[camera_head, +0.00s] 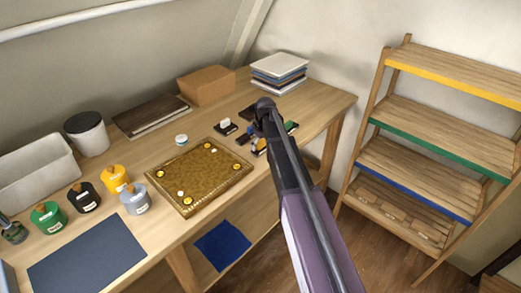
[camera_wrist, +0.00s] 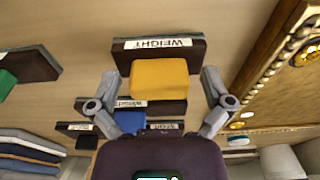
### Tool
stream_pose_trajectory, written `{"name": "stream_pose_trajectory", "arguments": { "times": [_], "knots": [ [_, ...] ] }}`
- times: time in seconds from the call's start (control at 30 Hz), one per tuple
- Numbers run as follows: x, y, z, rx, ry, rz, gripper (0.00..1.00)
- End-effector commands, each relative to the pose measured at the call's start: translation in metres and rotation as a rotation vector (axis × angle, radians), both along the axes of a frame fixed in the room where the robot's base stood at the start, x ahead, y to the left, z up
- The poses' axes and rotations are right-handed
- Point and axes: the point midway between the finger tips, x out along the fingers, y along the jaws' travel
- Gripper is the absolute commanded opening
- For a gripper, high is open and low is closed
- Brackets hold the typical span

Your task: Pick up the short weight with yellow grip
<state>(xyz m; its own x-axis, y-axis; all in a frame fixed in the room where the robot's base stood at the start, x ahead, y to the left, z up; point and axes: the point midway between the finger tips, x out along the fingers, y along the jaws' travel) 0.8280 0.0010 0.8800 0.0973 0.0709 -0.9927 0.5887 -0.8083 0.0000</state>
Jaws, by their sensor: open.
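A weight with a yellow block grip (camera_wrist: 160,79) on a dark base labelled WEIGHT lies on the table in the wrist view. My gripper (camera_wrist: 160,77) is open, with one finger on each side of the yellow grip and space between. Whether the fingers are down at its height is hard to tell. In the head view my gripper (camera_head: 265,107) is over the group of weights and partly hides them; a bit of yellow (camera_head: 259,146) shows beside my arm.
A blue-grip weight (camera_wrist: 130,121) lies close by, partly hidden by my gripper. A green-grip weight (camera_wrist: 8,80) is at the left. The gilt tray (camera_head: 202,208) stands near the weights. A paper stack (camera_head: 279,66) and brown box (camera_head: 206,85) are behind.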

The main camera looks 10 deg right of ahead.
Motion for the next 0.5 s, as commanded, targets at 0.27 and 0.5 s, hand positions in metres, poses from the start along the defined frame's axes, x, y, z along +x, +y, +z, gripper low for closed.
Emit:
{"name": "stream_pose_trajectory", "arguments": {
  "times": [0.27,0.5],
  "knots": [
    [0.0,0.0,0.0002,0.0,0.0,0.0,1.0],
    [0.0,-0.0001,0.0002,0.0,0.0,0.0,0.64]
  ]
}}
